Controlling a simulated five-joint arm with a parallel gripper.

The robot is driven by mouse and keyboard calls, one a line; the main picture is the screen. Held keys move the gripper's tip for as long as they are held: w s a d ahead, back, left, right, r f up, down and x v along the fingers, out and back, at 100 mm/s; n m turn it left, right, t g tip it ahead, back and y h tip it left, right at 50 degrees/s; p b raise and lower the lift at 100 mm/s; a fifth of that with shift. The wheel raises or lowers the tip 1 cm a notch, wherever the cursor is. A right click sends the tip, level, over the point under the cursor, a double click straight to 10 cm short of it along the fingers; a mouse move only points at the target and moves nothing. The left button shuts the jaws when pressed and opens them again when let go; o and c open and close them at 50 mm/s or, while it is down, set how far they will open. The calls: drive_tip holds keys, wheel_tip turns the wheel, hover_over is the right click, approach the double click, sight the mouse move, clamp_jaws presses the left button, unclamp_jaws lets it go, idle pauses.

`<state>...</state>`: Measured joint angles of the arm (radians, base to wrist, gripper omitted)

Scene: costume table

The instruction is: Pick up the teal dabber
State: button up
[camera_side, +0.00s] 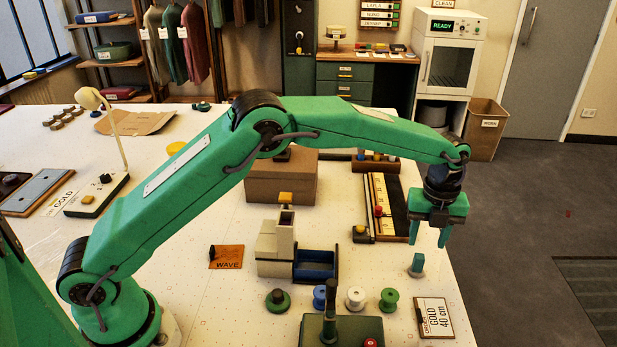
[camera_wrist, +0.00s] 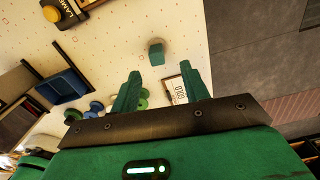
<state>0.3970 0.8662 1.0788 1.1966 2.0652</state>
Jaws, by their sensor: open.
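The teal dabber (camera_side: 417,264) stands upright on the white table near its right edge, a small teal block on a paler base. It also shows in the wrist view (camera_wrist: 156,54), apart from my fingers and roughly in line with the gap between them. My gripper (camera_side: 429,238) points down above the dabber and slightly to its right in the side view. Its two green fingers are spread with nothing between them, and they also show in the wrist view (camera_wrist: 160,72).
A blue tray (camera_side: 314,263) is further left. A long rack (camera_side: 388,207) lies behind. The table edge is close on the right.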

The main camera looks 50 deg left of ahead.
sight(420, 256)
drive_tip(key=shift+s+a+f, duration=0.1)
drive_tip(key=shift+f, duration=1.85)
drive_tip(key=shift+s+a+f, duration=0.1)
drive_tip(key=shift+f, duration=1.85)
clamp_jaws()
drive_tip(key=shift+r, duration=0.1)
drive_tip(key=shift+r, duration=0.55)
wheel_tip(420, 256, up, 3)
drive_tip(key=shift+s+d+r, duration=0.1)
drive_tip(key=shift+d+r, duration=0.05)
drive_tip(key=s+d+r, duration=0.6)
drive_tip(key=s, duration=0.3)
drive_tip(key=shift+d+r, duration=0.25)
drive_tip(key=shift+d, duration=0.1)
